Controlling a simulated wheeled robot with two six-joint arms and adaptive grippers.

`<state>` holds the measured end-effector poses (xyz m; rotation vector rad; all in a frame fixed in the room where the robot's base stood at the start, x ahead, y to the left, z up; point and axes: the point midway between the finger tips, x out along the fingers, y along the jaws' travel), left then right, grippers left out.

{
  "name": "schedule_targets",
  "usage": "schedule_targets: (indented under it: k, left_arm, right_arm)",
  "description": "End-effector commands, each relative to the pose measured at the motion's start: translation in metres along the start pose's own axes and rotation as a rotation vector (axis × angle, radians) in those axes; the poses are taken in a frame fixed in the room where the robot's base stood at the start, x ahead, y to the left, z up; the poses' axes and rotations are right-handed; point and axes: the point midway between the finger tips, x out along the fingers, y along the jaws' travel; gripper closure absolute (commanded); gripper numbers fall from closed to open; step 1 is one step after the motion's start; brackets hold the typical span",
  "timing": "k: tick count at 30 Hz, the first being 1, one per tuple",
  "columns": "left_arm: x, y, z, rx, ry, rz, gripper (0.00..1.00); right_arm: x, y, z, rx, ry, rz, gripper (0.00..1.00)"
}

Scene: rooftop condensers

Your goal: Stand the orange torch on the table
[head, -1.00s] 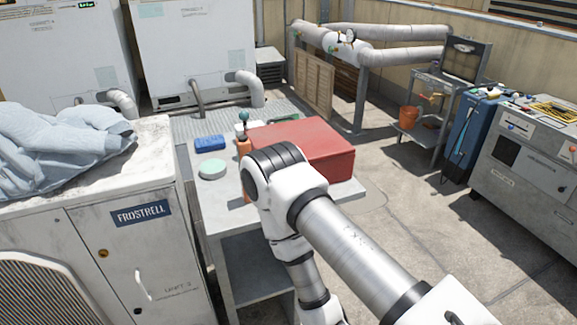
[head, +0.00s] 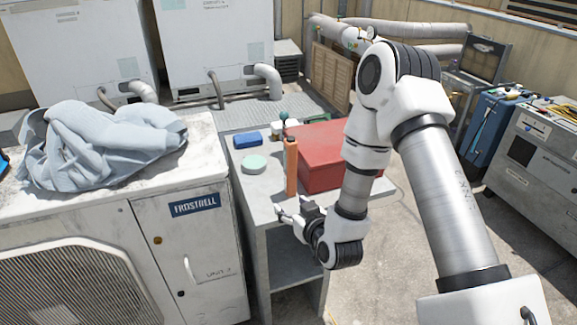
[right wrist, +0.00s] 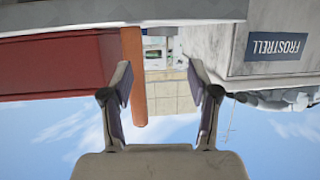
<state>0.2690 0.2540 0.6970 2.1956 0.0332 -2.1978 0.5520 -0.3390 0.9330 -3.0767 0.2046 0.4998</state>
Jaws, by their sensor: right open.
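The orange torch (head: 291,168) stands upright near the front of the grey table (head: 262,205), just left of the red box. My right gripper (head: 291,211) is open and empty, low at the table's front edge and close in front of the torch's lower part. In the right wrist view, which is upside down, the torch (right wrist: 134,75) shows beyond the fingers, near the left one, with open space to its right. I cannot tell whether a finger touches it. My left gripper is not in view.
A red box (head: 322,160) fills the table's right side. A mint-green disc (head: 254,164), a blue block (head: 248,139) and a teal-knobbed item (head: 284,122) stand left of and behind the torch. A condenser unit (head: 190,245) with a grey-blue cloth (head: 105,145) borders the table's left.

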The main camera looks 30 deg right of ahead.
Motion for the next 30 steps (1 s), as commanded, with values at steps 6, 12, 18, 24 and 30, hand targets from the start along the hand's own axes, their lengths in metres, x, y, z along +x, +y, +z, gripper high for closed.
schedule_targets:
  k: [6,12,18,24,30]
  left_arm:
    - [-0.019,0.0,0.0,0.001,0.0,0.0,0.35]
    - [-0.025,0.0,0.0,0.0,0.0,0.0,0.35]
    - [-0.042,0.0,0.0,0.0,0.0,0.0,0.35]
    - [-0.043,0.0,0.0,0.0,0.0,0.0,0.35]
    - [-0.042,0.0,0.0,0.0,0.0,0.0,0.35]
  right_arm:
    - [-0.009,0.036,-0.114,0.017,0.317,0.096,0.4]
    - [0.015,0.038,-0.125,0.014,0.327,0.098,0.4]
    - [0.047,0.039,-0.135,0.014,0.325,0.098,0.4]
    - [0.064,0.041,-0.136,0.017,0.322,0.096,0.4]
    - [0.064,0.041,-0.136,0.017,0.321,0.096,0.64]
